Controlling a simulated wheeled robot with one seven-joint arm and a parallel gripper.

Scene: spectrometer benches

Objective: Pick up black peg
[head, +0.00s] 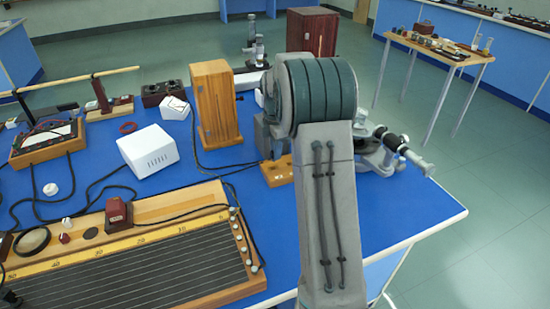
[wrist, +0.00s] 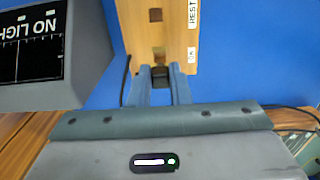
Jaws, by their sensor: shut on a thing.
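In the wrist view, my gripper (wrist: 159,88) has its two fingers closed on a small dark block, the black peg (wrist: 160,75). Only the peg's top and near side show between the fingertips. The peg is at the near end of a light wooden board (wrist: 175,30) with square openings and labels reading "REST" and "OK". I cannot tell whether the peg is seated in the board or raised above it. In the head view, part of the wooden board (head: 277,172) shows beside my arm, which hides the fingertips and the peg.
A grey device with a "NO LIGHT" screen (wrist: 30,45) is close on the left in the wrist view. In the head view, a tall wooden box (head: 214,105) and white box (head: 148,150) stand left of my arm. The blue bench (head: 415,205) is clear at front right.

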